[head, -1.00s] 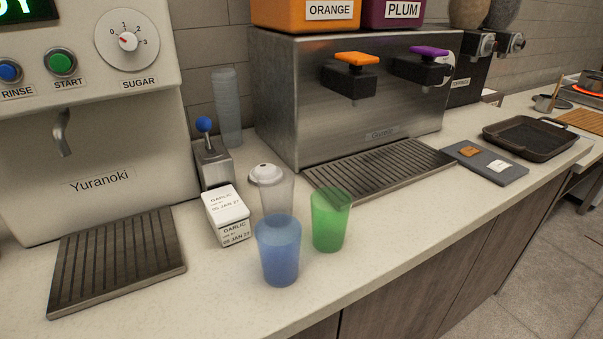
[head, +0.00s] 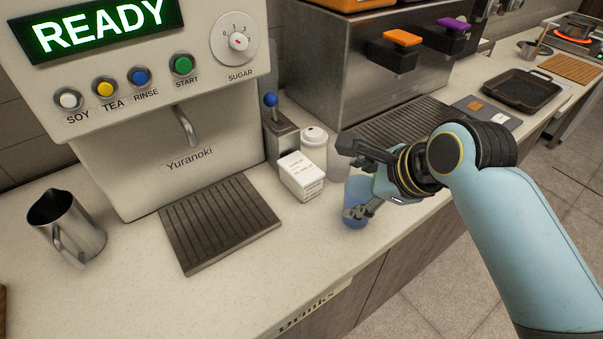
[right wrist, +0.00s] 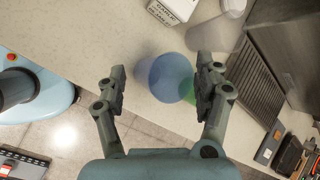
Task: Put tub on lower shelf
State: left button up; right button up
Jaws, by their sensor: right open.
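The tub is a small white box with a printed garlic label (head: 301,176), on the counter in front of a white-lidded cup (head: 313,150). It also shows at the top edge of the right wrist view (right wrist: 174,10), partly cut off. My right gripper (head: 349,182) is open and empty, to the right of the tub and apart from it. In the right wrist view, a blue cup (right wrist: 166,78) appears between its open fingers (right wrist: 160,84); I cannot tell whether they touch it. My left gripper is not in view. I see no lower shelf.
The blue cup (head: 355,190) is partly hidden by my right gripper. A green cup (right wrist: 188,86) is close beside it. The drinks machine (head: 165,130) with its drip tray (head: 218,222) stands left of the tub. A metal jug (head: 68,226) is at far left. The front-left counter is clear.

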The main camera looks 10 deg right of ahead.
aim_at(301, 167)
jog(key=w+a+m, duration=0.1)
jog(key=w+m, duration=0.1)
jog(key=w, duration=0.1)
jog(key=w+a+f+m, duration=0.1)
jog(key=w+a+m, duration=0.1)
jog(key=w+m, duration=0.1)
jog(key=w+a+f+m+t+y, duration=0.1)
jog(key=w+a+m, duration=0.1)
jog(key=w+m, duration=0.1)
jog(key=shift+w+a+f, duration=0.15)
jog(key=shift+w+f, duration=0.05)
jog(key=shift+w, duration=0.2)
jog(key=shift+x, duration=0.95)
jog(key=x, duration=0.4)
jog(key=shift+w+a+r, duration=0.1)
jog(key=shift+w, duration=0.05)
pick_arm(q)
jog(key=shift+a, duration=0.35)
pick_arm(e)
jog(key=shift+c, duration=0.2)
